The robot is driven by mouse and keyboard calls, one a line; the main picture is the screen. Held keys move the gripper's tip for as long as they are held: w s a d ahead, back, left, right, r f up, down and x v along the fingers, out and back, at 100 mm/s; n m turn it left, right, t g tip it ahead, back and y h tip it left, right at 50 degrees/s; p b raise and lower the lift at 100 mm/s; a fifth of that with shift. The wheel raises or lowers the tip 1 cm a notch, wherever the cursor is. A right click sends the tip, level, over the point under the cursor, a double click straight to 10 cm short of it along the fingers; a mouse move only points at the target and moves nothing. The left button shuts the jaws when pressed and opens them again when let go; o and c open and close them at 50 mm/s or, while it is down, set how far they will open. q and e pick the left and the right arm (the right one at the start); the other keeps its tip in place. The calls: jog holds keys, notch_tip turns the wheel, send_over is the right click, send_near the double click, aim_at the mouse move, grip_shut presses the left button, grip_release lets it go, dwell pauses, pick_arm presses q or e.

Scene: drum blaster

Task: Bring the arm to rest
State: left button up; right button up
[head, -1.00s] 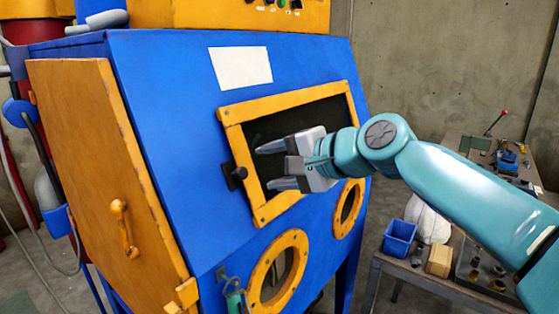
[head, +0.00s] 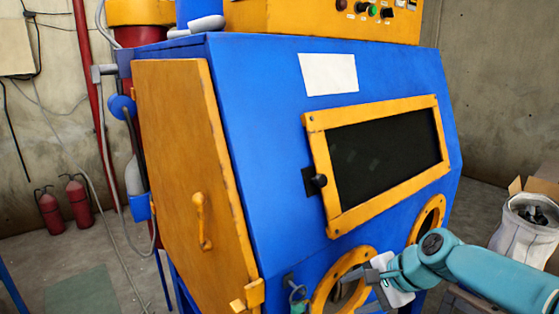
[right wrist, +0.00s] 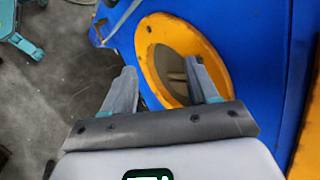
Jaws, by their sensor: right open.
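My right arm comes in from the lower right in the head view. My right gripper (head: 362,284) is open and empty, in front of the lower front of the blue blast cabinet (head: 270,150), by its left round yellow-rimmed port (head: 323,290). In the right wrist view, the two grey fingers (right wrist: 161,72) are spread apart. The right finger overlaps the port's yellow rim (right wrist: 152,42); I cannot tell whether it touches. My left gripper is not in view.
The cabinet has a yellow side door (head: 185,150), a framed window (head: 385,150) with a black latch (head: 317,181), and a second round port (head: 430,215). A white sack (head: 525,225) stands at the right. Fire extinguishers (head: 78,200) stand at the left wall.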

jog(key=s+a+f+n+g, duration=0.15)
jog(key=s+f, duration=0.25)
jog(key=f, duration=0.5)
jog(key=s+f+g+h, duration=0.15)
jog(key=s+f, duration=0.25)
jog(key=f, duration=0.5)
jog(key=s+a+f+g, duration=0.15)
jog(key=s+f, duration=0.25)
jog(key=f, duration=0.5)
jog(key=s+a+f+n, duration=0.1)
jog(key=s+f+n, duration=0.3)
jog(key=s, duration=0.4)
jog(key=s+a+f+n, duration=0.1)
jog(key=s+f+n, duration=0.3)
jog(key=s, duration=0.4)
jog(key=shift+a+f+n+h, duration=0.25)
jog(key=shift+f+n+h, duration=0.15)
jog(key=shift+f, duration=0.35)
jog(key=shift+d, duration=0.1)
